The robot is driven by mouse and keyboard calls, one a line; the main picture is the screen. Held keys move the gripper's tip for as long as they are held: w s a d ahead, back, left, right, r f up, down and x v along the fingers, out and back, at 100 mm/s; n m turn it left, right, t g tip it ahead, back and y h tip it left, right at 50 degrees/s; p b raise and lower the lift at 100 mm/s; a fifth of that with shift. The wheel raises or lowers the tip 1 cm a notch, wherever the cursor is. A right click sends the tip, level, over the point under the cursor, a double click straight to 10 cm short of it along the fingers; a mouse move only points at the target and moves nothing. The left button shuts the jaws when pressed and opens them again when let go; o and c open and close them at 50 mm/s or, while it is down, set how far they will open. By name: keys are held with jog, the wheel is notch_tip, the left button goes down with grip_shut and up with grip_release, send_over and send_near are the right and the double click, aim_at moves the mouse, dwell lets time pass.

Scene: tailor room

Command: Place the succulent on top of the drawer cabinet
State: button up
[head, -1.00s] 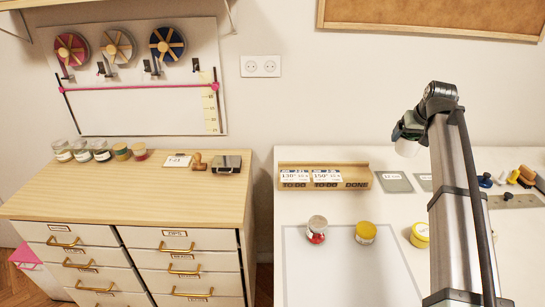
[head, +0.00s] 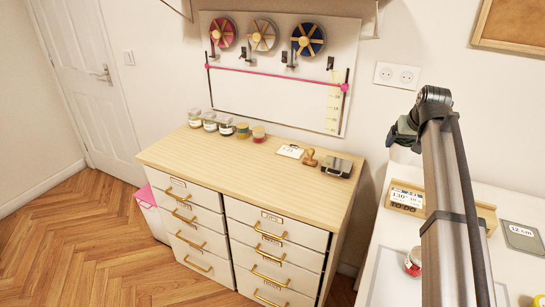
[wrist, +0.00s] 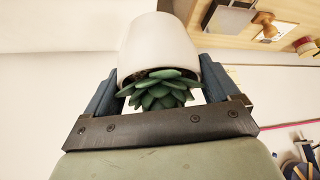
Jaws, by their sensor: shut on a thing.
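The succulent (wrist: 160,90) is a green rosette in a white pot (wrist: 158,42). In the wrist view my gripper (wrist: 160,85) is shut on the pot, with one dark finger on each side. In the head view my gripper (head: 403,134) is high at the right, in front of the wall, and the pot is hard to make out there. The drawer cabinet (head: 250,167) has a light wooden top and white drawers with brass handles. It stands to the left of my gripper, and part of its top shows upper right in the wrist view.
Small jars (head: 210,122) line the back left of the cabinet top. A card (head: 290,151), a wooden stamp (head: 309,158) and a dark case (head: 337,167) lie toward its right. The middle and front are bare. A white table (head: 388,272) with a wooden holder (head: 408,198) stands right.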

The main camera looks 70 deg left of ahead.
jog(key=s+a+n, duration=0.1)
jog(key=s+a, duration=0.4)
jog(key=s, duration=0.3)
jog(key=s+a+n+g, duration=0.1)
jog(key=s+a, duration=0.4)
jog(key=s, duration=0.3)
jog(key=s+a+n, duration=0.1)
jog(key=s+a, duration=0.4)
jog(key=s, duration=0.3)
jog(key=shift+y, duration=0.3)
jog(key=shift+w+f, duration=0.15)
jog(key=shift+f, duration=8.25)
jog(key=shift+f, duration=0.1)
jog(key=o, duration=1)
jog(key=shift+o, duration=0.2)
jog(key=v, duration=1.2)
jog(key=shift+w, duration=0.2)
